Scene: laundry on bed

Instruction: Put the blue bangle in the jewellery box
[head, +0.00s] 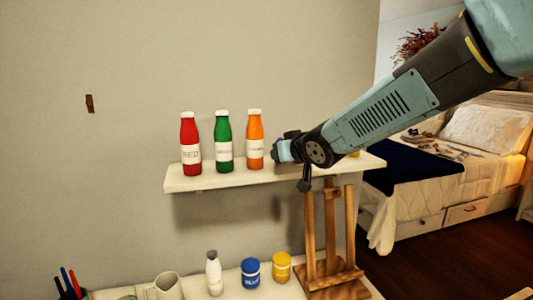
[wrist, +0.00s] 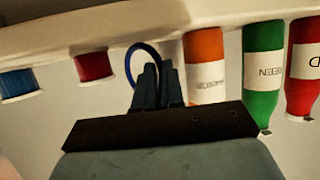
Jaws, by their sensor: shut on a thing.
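The blue bangle (wrist: 130,60) shows in the wrist view as a thin dark blue ring. It is upright, rising from between the fingertips of my gripper (wrist: 158,70), which is shut on it. In the head view my gripper end (head: 285,151) is in front of the wall shelf, just right of the orange bottle; the fingers and the bangle cannot be made out there. I cannot make out a jewellery box in either view.
The white shelf (head: 230,178) holds a red bottle (head: 190,145), a green bottle (head: 223,142) and an orange bottle (head: 255,135). Below are a wooden easel (head: 333,270), a blue jar (head: 250,273), a yellow jar (head: 282,267), a white bottle (head: 213,272) and a mug (head: 166,287). A bed (head: 430,190) stands right.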

